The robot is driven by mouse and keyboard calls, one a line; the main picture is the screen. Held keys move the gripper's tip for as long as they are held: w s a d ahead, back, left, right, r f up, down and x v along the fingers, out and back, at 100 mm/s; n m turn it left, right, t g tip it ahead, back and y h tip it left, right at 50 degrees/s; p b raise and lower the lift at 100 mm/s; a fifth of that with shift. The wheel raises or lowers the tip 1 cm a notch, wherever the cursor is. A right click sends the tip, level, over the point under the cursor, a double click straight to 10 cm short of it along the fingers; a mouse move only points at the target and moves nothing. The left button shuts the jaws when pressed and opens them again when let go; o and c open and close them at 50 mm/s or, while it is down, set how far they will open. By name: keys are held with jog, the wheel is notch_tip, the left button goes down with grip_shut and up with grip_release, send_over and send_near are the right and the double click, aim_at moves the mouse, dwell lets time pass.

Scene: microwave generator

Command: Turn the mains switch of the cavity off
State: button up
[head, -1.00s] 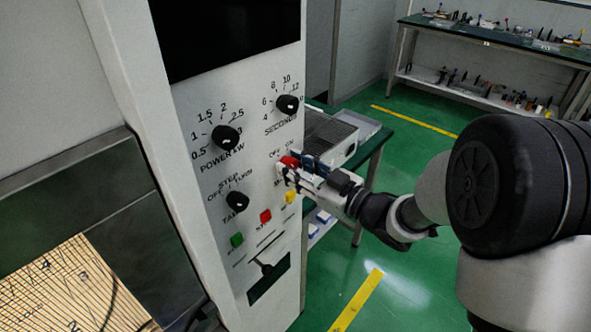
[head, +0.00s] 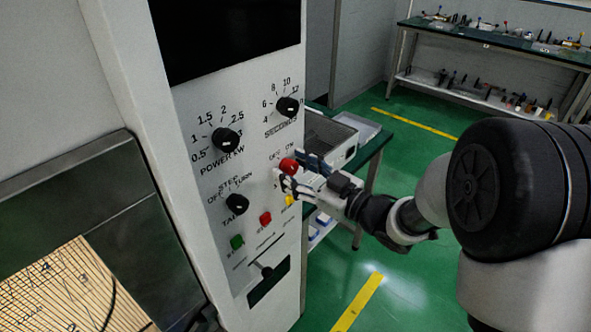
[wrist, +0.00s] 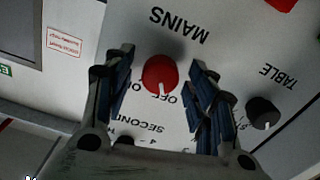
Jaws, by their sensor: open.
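The mains switch is a round red knob (head: 288,166) on the white control panel (head: 205,105), under the seconds dial. In the wrist view the red knob (wrist: 160,73) shows below the upside-down MAINS label, with the OFF and ON marks by its lower edge. A small white mark is on its lower rim; which word it points to is hard to tell. My gripper (head: 290,172) is at the panel. In the wrist view my gripper (wrist: 163,65) is open, one finger on each side of the knob, with visible gaps to both.
The black table knob (head: 237,204) is left of the mains knob. A red button (head: 265,219), a yellow button (head: 290,199) and a green button (head: 237,241) sit lower on the panel. A green-topped bench (head: 374,146) with a grey box stands behind.

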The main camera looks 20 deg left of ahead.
jog(key=v, duration=1.2)
jog(key=w+d+r+m+t+h, duration=0.2)
jog(key=d+m+t+h, duration=0.15)
jog(key=d+h, duration=0.45)
jog(key=w+d+r+m+t+h, duration=0.25)
jog(key=d+m+h, duration=0.3)
jog(key=d, duration=0.35)
jog(key=s+d+m+g+h, duration=0.2)
jog(key=s+d, duration=0.1)
jog(key=s, duration=0.5)
jog(key=s+d+f+m+g+h, duration=0.1)
jog(key=s+d+m+g+h, duration=0.1)
jog(key=s, duration=0.6)
jog(key=shift+s+d+f+m+g+h, duration=0.35)
jog(key=shift+d+m+g, duration=0.2)
jog(key=shift+d, duration=0.35)
jog(key=s+a+g, duration=0.1)
jog(key=s, duration=0.2)
jog(key=s+a+f+m+g+y, duration=0.1)
jog(key=s, duration=0.3)
jog(key=s+a+f+g, duration=0.1)
jog(key=s, duration=0.2)
jog(key=shift+s+f+y, duration=0.15)
jog(key=shift+s+y, duration=0.15)
jog(key=shift+s, duration=0.1)
jog(key=shift+c, duration=0.2)
